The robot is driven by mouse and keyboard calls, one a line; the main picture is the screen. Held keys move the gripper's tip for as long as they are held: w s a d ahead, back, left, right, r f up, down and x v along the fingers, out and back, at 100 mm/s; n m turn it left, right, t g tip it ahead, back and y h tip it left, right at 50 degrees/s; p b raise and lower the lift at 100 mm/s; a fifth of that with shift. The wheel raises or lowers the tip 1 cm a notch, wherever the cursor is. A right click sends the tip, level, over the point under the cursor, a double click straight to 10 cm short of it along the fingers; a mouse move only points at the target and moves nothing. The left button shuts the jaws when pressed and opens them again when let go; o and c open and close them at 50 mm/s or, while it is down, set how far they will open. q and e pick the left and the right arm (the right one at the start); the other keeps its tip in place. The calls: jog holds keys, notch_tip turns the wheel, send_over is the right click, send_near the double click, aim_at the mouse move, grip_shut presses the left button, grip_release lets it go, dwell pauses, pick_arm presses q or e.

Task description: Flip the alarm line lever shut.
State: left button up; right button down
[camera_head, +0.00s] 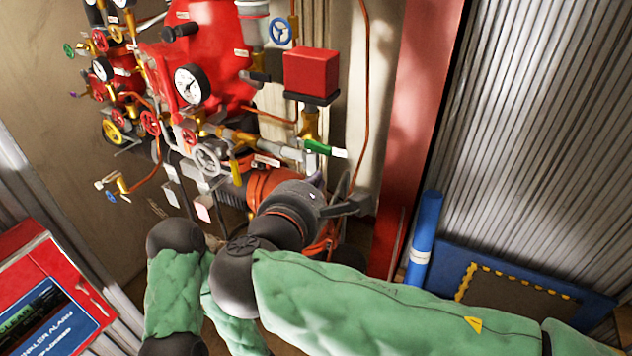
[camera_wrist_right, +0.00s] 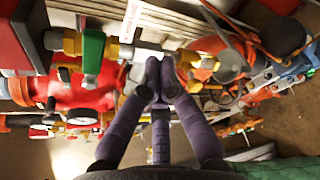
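The lever with a green handle (camera_head: 320,147), which I take to be the alarm line lever, sits on a brass valve (camera_head: 310,124) below a red box. In the head view it points right, crosswise to the upright valve body. The green handle also shows in the right wrist view (camera_wrist_right: 93,50), left of the fingers. My right gripper (camera_head: 322,186) is below the lever, apart from it. In the right wrist view its purple fingertips (camera_wrist_right: 160,68) meet, with nothing visible held between them. My left gripper is not in view.
The red box (camera_head: 311,72) stands above the valve. Gauges and handwheels crowd the left, with a pressure gauge (camera_head: 192,84) nearby. A thin copper pipe (camera_head: 365,100) and a red post (camera_head: 417,110) stand right of the lever. A blue cylinder (camera_head: 424,240) stands lower right.

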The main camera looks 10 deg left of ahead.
jog(key=a+v, duration=0.1)
jog(key=v, duration=0.8)
jog(key=shift+s+a+r+b, duration=0.2)
jog(key=shift+a+b, duration=0.2)
jog(key=shift+a, duration=0.05)
